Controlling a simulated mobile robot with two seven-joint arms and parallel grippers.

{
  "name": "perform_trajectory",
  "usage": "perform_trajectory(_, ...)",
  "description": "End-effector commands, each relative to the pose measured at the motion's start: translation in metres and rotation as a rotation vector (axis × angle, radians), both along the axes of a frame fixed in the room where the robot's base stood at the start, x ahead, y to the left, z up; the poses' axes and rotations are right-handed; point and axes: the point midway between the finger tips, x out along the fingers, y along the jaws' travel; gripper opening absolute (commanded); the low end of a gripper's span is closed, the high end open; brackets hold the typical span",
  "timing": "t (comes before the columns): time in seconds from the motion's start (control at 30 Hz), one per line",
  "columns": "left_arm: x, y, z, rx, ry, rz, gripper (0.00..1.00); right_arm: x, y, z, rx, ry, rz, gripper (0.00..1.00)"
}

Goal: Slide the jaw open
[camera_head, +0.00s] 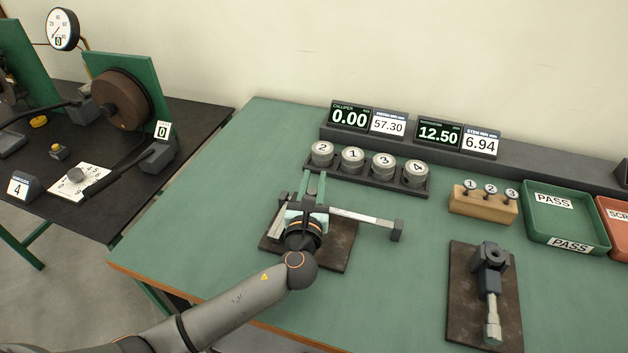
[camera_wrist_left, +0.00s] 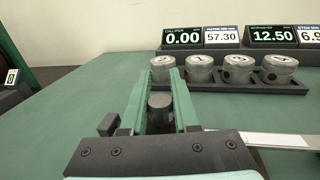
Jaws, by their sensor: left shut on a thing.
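The caliper lies on a dark brown plate (camera_head: 338,251) on the green bench. Its pale beam (camera_head: 362,217) runs right to a dark end block (camera_head: 397,231); the beam also shows in the left wrist view (camera_wrist_left: 285,140). My left gripper (camera_head: 316,180) is over the left part of the caliper and hides much of it. In the left wrist view, its green fingers (camera_wrist_left: 160,85) are shut on a dark round knob (camera_wrist_left: 160,113) between them. A small dark block (camera_wrist_left: 108,124) is left of the fingers. The caliper display (camera_head: 350,117) reads 0.00. My right gripper is not in view.
A rack (camera_head: 366,176) of numbered pistons stands just behind the caliper. To the right are a wooden block (camera_head: 483,207) with three numbered stems, a micrometer (camera_head: 490,285) on its plate, and a green PASS tray (camera_head: 565,220). A black table (camera_head: 150,185) stands left.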

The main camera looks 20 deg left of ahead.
Motion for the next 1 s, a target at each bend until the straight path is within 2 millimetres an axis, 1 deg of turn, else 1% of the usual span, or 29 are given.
perform_trajectory(0.07, 0.000, -0.003, -0.001, 0.000, 0.002, 0.000, 0.00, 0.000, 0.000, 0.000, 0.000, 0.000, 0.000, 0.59)
perform_trajectory(0.17, 0.000, -0.017, -0.001, -0.004, 0.002, -0.001, 0.00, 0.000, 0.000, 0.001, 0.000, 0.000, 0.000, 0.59)
perform_trajectory(0.3, -0.001, -0.050, -0.001, -0.004, 0.002, -0.002, 0.00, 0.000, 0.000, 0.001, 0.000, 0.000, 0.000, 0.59)
perform_trajectory(0.4, -0.002, -0.071, -0.002, -0.002, 0.003, -0.002, 0.00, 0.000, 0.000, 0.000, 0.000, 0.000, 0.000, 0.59)
perform_trajectory(0.5, -0.003, -0.085, -0.001, -0.002, 0.003, -0.002, 0.00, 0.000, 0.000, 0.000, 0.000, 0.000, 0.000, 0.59)
perform_trajectory(0.63, -0.003, -0.091, -0.001, 0.001, 0.001, -0.002, 0.00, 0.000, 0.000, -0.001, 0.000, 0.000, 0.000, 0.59)
perform_trajectory(0.87, -0.003, -0.091, 0.000, 0.001, 0.000, -0.002, 0.00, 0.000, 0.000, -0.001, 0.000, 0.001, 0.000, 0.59)
perform_trajectory(0.9, -0.003, -0.091, 0.000, 0.001, 0.000, -0.002, 0.30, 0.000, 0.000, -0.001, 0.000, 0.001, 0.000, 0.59)
perform_trajectory(1.0, -0.003, -0.091, 0.000, 0.001, 0.000, -0.001, 0.41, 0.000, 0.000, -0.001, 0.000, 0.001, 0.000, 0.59)
